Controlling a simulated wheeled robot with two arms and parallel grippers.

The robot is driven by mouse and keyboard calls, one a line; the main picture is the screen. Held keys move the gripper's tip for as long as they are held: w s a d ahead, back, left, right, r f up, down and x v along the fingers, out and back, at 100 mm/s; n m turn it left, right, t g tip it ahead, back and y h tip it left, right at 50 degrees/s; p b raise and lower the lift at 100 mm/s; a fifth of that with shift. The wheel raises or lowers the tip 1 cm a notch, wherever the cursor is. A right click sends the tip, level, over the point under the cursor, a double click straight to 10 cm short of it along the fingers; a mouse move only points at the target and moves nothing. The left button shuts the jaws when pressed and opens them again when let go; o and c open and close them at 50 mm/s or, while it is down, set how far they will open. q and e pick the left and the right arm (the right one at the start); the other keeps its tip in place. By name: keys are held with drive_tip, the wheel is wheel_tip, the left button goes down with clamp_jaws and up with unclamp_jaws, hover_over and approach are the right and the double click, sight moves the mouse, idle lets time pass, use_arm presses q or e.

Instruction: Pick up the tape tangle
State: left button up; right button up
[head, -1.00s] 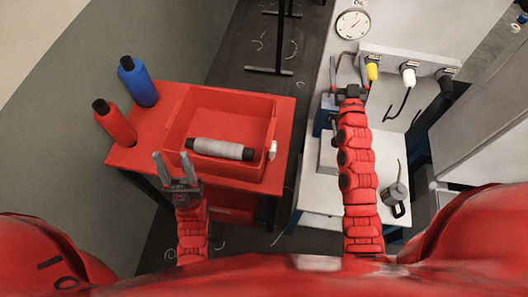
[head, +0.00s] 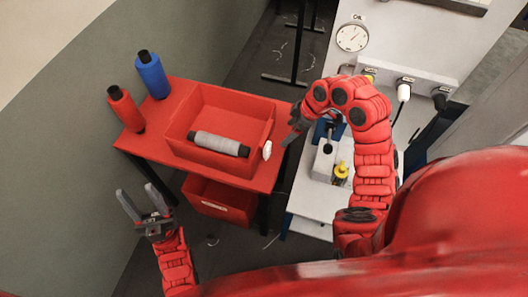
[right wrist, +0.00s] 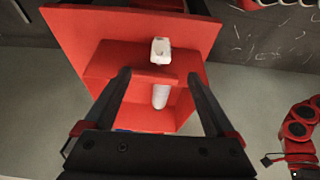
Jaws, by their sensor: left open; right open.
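A small white lump, which looks like the tape tangle (head: 267,150), is at the right outer side of the red bin (head: 222,101). It also shows in the right wrist view (right wrist: 160,50), near the bin's wall. My right gripper (head: 291,128) is open and empty, just right of the lump and apart from it in the head view. In the right wrist view its two fingers (right wrist: 157,74) stand apart, with the lump between and beyond their tips. My left gripper (head: 137,190) is open and empty, left of the red cart's front edge.
A grey-white bobbin (head: 217,144) lies in the bin on the red cart (head: 150,145). A white bench (head: 310,205) with a yellow-topped item (head: 341,172) is at the right.

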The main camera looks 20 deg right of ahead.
sight(270, 149)
drive_tip(key=b+x, duration=0.3)
drive_tip(key=x, duration=0.8)
drive_tip(key=shift+w+a, duration=0.1)
drive_tip(key=shift+w, duration=0.1)
drive_tip(key=p+x, duration=0.1)
drive_tip(key=x, duration=0.1)
drive_tip(key=p+x, duration=0.1)
drive_tip(key=x, duration=0.1)
drive_tip(key=shift+s+a+f, duration=0.15)
drive_tip(key=shift+a, duration=0.2)
drive_tip(key=shift+f, duration=0.35)
drive_tip(key=shift+c, duration=0.3)
drive_tip(key=c, duration=1.4)
drive_tip(key=shift+o, duration=0.2)
drive_tip(key=shift+r, duration=0.15)
